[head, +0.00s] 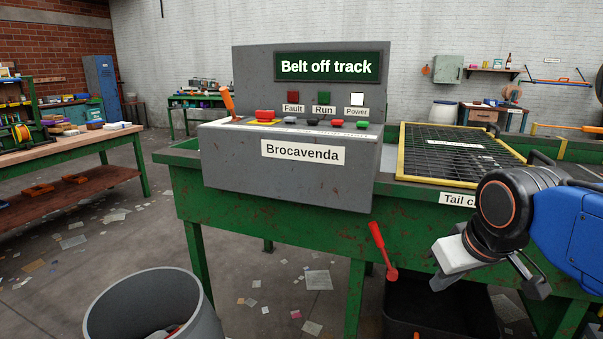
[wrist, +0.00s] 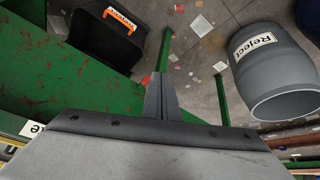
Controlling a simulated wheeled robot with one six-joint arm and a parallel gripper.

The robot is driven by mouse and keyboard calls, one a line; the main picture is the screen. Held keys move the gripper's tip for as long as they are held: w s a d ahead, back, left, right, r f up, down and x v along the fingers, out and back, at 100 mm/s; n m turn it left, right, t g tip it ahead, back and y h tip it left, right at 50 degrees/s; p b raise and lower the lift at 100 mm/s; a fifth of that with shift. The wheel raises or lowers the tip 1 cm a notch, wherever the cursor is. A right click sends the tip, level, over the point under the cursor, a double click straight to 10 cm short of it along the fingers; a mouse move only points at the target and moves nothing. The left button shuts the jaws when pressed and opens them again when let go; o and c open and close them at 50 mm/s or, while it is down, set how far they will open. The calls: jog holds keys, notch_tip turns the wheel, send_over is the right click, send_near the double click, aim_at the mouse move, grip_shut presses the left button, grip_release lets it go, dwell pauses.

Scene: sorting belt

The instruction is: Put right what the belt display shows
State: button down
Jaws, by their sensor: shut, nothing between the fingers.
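The belt display (head: 328,67) on the grey Brocavenda console (head: 230,165) reads "Belt off track". Below it, the Power lamp (head: 357,99) is white and lit; the Fault lamp (head: 293,98) and Run lamp (head: 324,98) look dark. The console top has a red mushroom button (head: 265,114) on yellow, several small buttons and an orange lever (head: 228,101). A yellow-framed mesh guard (head: 403,150) lies flat over the belt's tail. My gripper (wrist: 161,76) is shut and empty, at the right in the head view, in front of the green frame.
A grey bin (head: 100,318) stands at the front left; a bin labelled Reject (wrist: 245,75) shows in the wrist view. A black box (head: 440,315) is under the belt frame (head: 300,225). A workbench (head: 95,140) stands at the left. Paper scraps litter the floor.

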jog(key=s+d+f+m, duration=0.2)
jog(key=s+f, duration=0.6)
jog(key=f, duration=0.1)
jog(key=shift+d+f+g, duration=0.15)
jog(key=shift+f+g, duration=0.1)
jog(key=shift+g, duration=0.15)
